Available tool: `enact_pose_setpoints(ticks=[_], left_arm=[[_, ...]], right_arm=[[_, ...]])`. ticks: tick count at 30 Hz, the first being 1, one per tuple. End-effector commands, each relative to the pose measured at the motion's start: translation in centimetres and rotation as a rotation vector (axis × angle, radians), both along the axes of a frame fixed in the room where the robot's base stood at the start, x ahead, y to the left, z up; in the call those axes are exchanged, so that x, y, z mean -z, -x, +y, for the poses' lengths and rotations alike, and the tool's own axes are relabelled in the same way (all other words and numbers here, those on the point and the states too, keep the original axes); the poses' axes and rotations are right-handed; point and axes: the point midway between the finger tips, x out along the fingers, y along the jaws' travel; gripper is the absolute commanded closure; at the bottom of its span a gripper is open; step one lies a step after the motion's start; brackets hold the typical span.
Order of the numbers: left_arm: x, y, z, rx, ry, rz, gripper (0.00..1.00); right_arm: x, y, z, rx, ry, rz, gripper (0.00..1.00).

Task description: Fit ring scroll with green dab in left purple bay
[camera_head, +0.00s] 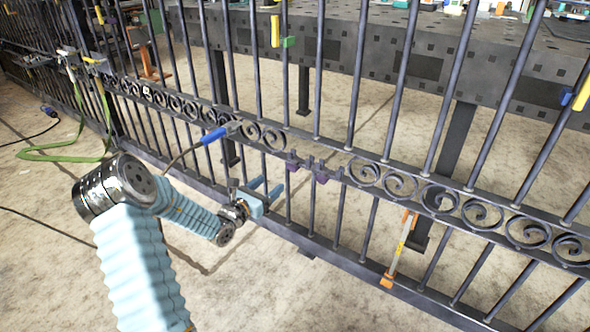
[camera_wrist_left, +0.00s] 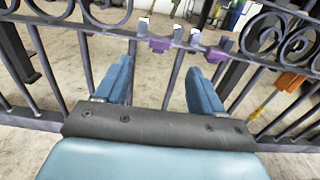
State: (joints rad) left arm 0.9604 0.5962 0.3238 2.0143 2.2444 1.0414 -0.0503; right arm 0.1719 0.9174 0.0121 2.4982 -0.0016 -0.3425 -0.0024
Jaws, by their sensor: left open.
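The dark iron gate has a row of scrolls along its middle rail. Two purple pieces sit in a gap in this row: the left purple piece (camera_head: 293,163) and the right purple piece (camera_head: 321,174). The wrist view also shows the left purple piece (camera_wrist_left: 159,44) and the right one (camera_wrist_left: 216,55), with grey prongs around them and no scroll between them. My left gripper (camera_head: 268,196) is open and empty, just in front of the gate bars and below the purple pieces. I cannot make out a ring scroll with a green dab. My right gripper is out of view.
A blue-handled tool (camera_head: 215,136) lies at the rail, left of the gap. A green strap (camera_head: 62,156) lies on the floor at left. A dark perforated table (camera_head: 420,55) stands behind the gate.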

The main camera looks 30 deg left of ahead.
Motion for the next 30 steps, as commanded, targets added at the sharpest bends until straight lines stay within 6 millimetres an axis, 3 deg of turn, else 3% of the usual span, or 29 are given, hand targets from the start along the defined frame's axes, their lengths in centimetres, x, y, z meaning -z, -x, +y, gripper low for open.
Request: enact_pose_setpoints(ticks=[6, 13, 18, 26, 30], left_arm=[[0.2, -5.2, -0.6, 0.003, 0.001, 0.0, 0.32], [0.2, -9.2, -0.8, 0.003, 0.0, 0.001, 0.32], [0.1, -10.4, -0.9, 0.003, 0.0, 0.003, 0.32], [0.1, -10.6, -0.9, 0.003, 0.0, 0.003, 0.32], [0.1, -10.6, -0.9, 0.003, 0.0, 0.003, 0.5]], right_arm=[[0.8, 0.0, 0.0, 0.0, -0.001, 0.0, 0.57], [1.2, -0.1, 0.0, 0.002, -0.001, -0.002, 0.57], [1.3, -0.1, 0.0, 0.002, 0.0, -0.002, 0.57], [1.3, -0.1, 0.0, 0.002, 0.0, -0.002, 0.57], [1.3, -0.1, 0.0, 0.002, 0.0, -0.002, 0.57]])
